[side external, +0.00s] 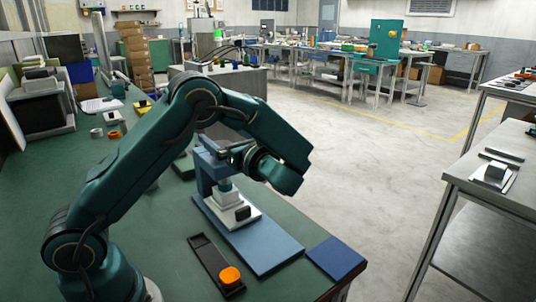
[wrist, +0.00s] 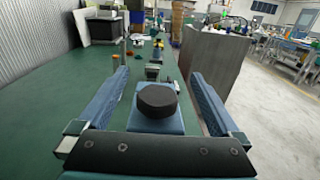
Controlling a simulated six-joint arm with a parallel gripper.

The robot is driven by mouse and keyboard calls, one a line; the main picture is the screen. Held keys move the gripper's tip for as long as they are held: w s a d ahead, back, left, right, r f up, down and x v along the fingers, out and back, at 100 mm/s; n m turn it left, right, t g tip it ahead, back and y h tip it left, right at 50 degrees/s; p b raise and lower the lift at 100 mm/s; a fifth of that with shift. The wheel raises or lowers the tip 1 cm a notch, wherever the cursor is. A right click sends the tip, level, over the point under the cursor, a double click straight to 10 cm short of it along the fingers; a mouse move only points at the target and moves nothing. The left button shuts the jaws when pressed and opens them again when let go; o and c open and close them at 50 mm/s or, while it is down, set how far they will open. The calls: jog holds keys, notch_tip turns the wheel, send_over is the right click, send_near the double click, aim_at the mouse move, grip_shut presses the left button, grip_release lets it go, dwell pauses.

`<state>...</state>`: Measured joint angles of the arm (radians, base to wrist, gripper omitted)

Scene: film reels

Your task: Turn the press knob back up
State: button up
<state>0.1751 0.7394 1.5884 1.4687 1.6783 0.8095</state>
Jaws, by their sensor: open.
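The press (side external: 206,168) is a blue frame on a long blue base near the front of the green bench. A pale block with a teal piece stands on its base, under the head. In the wrist view the dark round knob (wrist: 157,98) sits on top of the blue press head (wrist: 152,122). My gripper (wrist: 159,73) is open, with one blue finger on each side of the knob and clear gaps between. In the side view my gripper (side external: 232,146) is at the press head and hides the knob. I cannot tell how far the knob is turned.
A black tray (side external: 206,256) with an orange round piece (side external: 230,276) lies in front of the press. A dark blue pad (side external: 336,257) lies at the bench corner. Boxes and small parts stand farther back. A grey cabinet (wrist: 214,68) stands beyond the bench.

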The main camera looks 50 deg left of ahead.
notch_tip(320, 180, down, 3)
jog(key=shift+r, duration=0.1)
jog(key=shift+a, duration=2.55)
jog(key=c, duration=1.4)
jog(key=shift+o, duration=0.2)
jog(key=shift+s+n+g+h, duration=0.2)
jog(key=shift+n+g, duration=0.6)
jog(key=shift+g, duration=0.35)
jog(key=shift+s+n+g+h, duration=0.2)
jog(key=shift+n+g, duration=0.6)
jog(key=shift+g, duration=0.4)
jog(key=shift+s+n+g+h, duration=0.1)
jog(key=shift+n+g+h, duration=0.1)
jog(key=shift+n+g, duration=0.8)
jog(key=shift+d+g, duration=0.1)
jog(key=shift+g, duration=0.25)
jog(key=o, duration=1.4)
jog(key=shift+c, duration=0.2)
jog(key=shift+v, duration=2.55)
